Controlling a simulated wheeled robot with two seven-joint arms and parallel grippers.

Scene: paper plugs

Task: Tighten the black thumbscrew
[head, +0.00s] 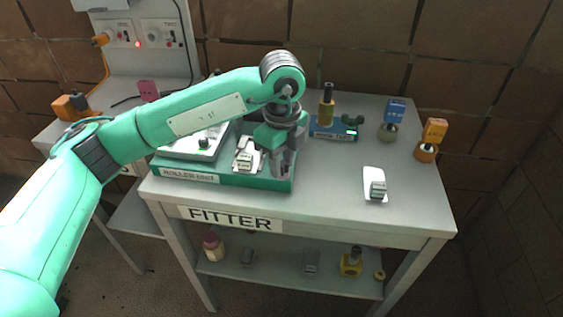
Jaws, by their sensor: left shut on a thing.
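My left gripper (283,167) points down over the right end of the green base labelled "ROLLER UNIT" (225,181). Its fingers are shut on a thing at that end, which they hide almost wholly. By its place, this is the black thumbscrew, but its shape and how far it is screwed in cannot be seen. A small dark knob (203,142) stands on the pale plate at the unit's left. A small whitish block (245,155) sits on the unit just left of the gripper. My right gripper is out of view.
The unit stands on a grey table marked "FITTER" (235,219). Two tagged pieces, blue (396,110) and orange (434,131), stand right.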

